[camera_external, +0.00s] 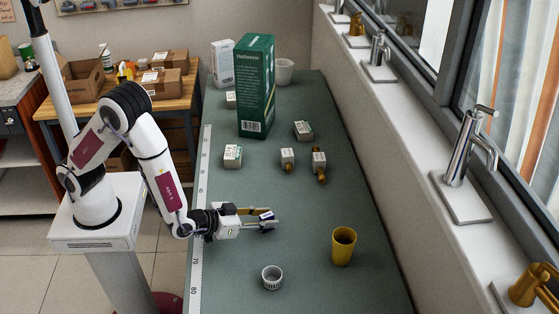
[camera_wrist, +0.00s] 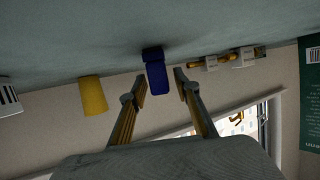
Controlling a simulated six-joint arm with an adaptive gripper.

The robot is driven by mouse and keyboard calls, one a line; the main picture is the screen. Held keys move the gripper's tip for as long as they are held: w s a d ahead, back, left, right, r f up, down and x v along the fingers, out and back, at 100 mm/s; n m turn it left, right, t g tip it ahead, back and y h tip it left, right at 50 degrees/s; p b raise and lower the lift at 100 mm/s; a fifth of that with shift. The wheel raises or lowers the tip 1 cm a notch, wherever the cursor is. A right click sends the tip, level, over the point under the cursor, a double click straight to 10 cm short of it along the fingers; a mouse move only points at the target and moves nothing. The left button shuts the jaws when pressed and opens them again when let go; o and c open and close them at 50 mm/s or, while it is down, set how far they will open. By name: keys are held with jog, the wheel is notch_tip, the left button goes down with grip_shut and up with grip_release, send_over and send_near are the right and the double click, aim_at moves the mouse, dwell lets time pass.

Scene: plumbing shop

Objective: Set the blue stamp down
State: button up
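The blue stamp (camera_wrist: 158,76) is between the two fingertips of my gripper (camera_wrist: 161,84) in the wrist view. The fingers are drawn in and the pads lie along both sides of the stamp, so the gripper looks shut on it. In the external view my gripper (camera_external: 262,220) reaches out low over the green table, and the stamp (camera_external: 267,215) shows as a small blue and pale piece at its fingers. The darker end of the stamp points toward the table surface; I cannot tell whether it touches.
A yellow cup (camera_external: 343,247) stands to the right and a white ribbed cap (camera_external: 272,277) in front. Several small boxes and brass fittings (camera_external: 319,167) lie behind my gripper, with a tall green box (camera_external: 256,87) farther back. The green table (camera_external: 300,220) is clear around the gripper.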

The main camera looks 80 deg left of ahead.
jog(key=shift+r, duration=0.15)
dwell(0.3)
jog(key=shift+v, duration=6.05)
jog(key=shift+w+d, duration=0.1)
jog(key=shift+w, duration=0.05)
jog(key=w+d+r+g+h, duration=0.1)
jog(key=d+r+g+h, duration=0.1)
jog(key=d+r+h, duration=0.35)
jog(key=s+a+r+m+g+h, duration=0.1)
jog(key=s+a+r+m+h, duration=0.3)
jog(key=r, duration=0.3)
jog(key=s+a+r+g+y, duration=0.2)
jog(key=s+a+g+y, duration=0.1)
jog(key=s+a, duration=1.2)
jog(key=s+y, duration=0.1)
jog(key=s, duration=0.3)
jog(key=shift+r+g, duration=0.3)
jog(key=shift+g, duration=0.1)
